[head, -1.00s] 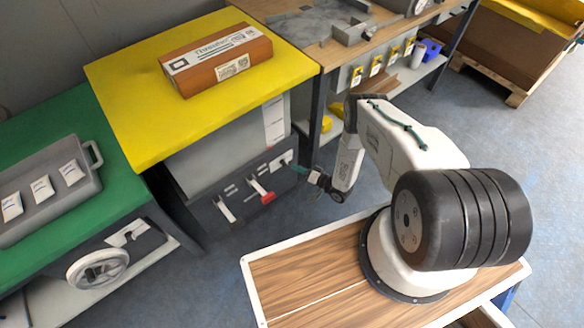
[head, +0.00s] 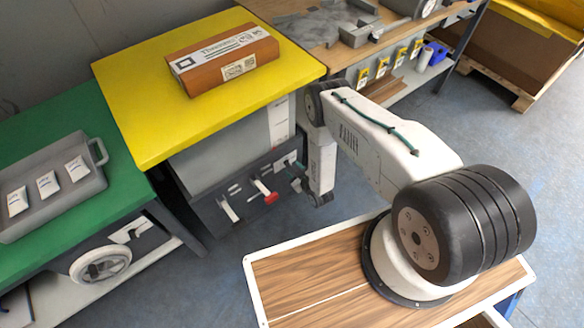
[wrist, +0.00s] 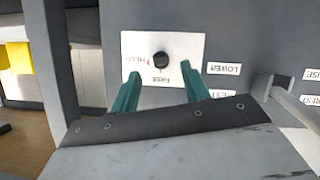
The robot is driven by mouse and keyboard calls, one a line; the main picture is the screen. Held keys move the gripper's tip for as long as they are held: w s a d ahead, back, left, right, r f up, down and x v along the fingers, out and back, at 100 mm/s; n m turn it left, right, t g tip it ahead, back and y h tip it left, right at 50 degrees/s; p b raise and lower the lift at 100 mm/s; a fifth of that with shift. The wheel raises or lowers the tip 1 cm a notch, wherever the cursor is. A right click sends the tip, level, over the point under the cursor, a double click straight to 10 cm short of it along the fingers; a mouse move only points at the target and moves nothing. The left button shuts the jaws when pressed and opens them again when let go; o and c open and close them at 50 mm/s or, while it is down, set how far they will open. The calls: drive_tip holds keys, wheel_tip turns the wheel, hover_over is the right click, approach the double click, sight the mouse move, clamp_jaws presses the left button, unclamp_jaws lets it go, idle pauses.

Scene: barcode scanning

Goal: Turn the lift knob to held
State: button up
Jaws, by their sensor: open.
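The lift knob is a small round black knob (wrist: 161,60) on a white plate (wrist: 185,46) in the wrist view. Lettering around it reads FREE below and a partly legible word at its left. My gripper (wrist: 158,72) has two teal fingers, apart and empty, below and to either side of the knob in that view. I cannot tell whether they touch the plate. In the head view my gripper is at the dark panel under the yellow table, mostly hidden by my arm.
A dark panel (head: 238,206) under the yellow table (head: 130,105) carries a red-tipped lever (head: 268,195) and another lever (head: 229,209). Labels beside the plate read LOWER and REST. A brown box (head: 225,62) lies on the yellow table. A handwheel (head: 100,264) is at lower left.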

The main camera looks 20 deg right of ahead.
sight(288, 164)
drive_tip(key=shift+x, duration=1.25)
drive_tip(key=c, duration=1)
drive_tip(key=shift+d+m+g+y, duration=0.2)
drive_tip(key=shift+m+g+y, duration=0.1)
drive_tip(key=shift+m+y, duration=0.55)
drive_tip(key=o, duration=1)
